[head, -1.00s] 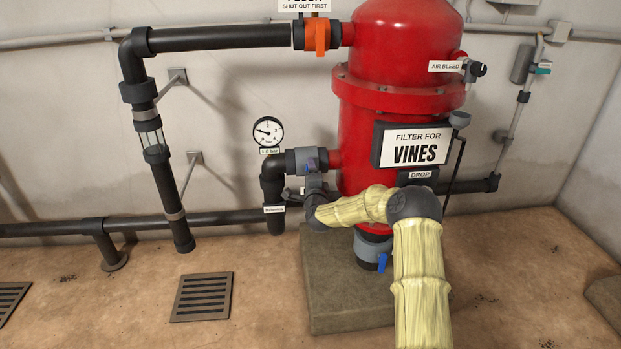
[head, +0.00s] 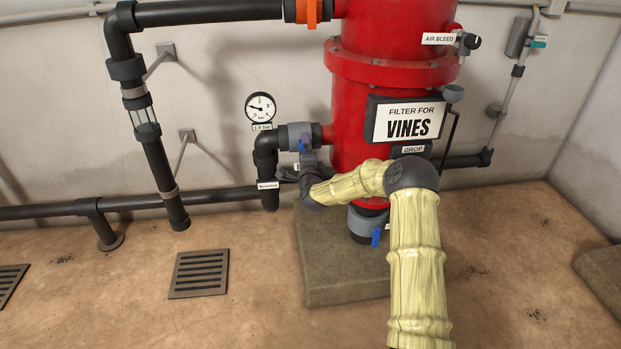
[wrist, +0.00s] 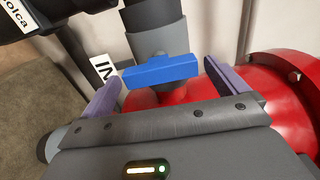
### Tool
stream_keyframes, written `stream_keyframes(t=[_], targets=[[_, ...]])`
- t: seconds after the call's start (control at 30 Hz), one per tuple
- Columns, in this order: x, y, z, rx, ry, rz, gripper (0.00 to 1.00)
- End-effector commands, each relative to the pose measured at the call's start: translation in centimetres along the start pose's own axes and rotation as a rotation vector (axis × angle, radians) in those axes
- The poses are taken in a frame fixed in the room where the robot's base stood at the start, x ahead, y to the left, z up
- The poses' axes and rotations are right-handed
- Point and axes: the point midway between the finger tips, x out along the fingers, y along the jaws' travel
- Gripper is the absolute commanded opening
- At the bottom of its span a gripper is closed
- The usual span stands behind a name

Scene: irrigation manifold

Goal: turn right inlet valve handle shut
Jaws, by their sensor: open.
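The inlet valve has a blue handle (head: 303,145) on a grey body (head: 294,134), on the pipe entering the red filter's left side. In the wrist view the blue handle (wrist: 162,70) lies nearly level across the picture, in the space between my jaws. My gripper (wrist: 160,76) is open, its two purple fingers on either side of the handle, with a visible gap at each end. I cannot tell whether the fingers reach its depth. In the head view my gripper (head: 304,170) is small and just below the valve, partly hidden by my arm.
The red filter tank (head: 385,100) stands close right of the valve, above a stone plinth (head: 330,265). A pressure gauge (head: 260,108) is left of it. Another blue handle (head: 376,237) is under the tank. A black pipe (head: 215,200) runs along the wall. Floor at left is mostly open.

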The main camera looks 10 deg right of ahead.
Motion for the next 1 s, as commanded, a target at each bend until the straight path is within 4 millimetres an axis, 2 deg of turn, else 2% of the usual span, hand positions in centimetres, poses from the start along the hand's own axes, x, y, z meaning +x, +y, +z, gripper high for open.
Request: stream_keyframes(t=[0.8, 1.0], targets=[[-12.6, -0.1, 0.0, 0.001, 0.0, 0.002, 0.98], [-15.1, -0.1, -0.1, 0.001, 0.001, 0.0, 0.98]])
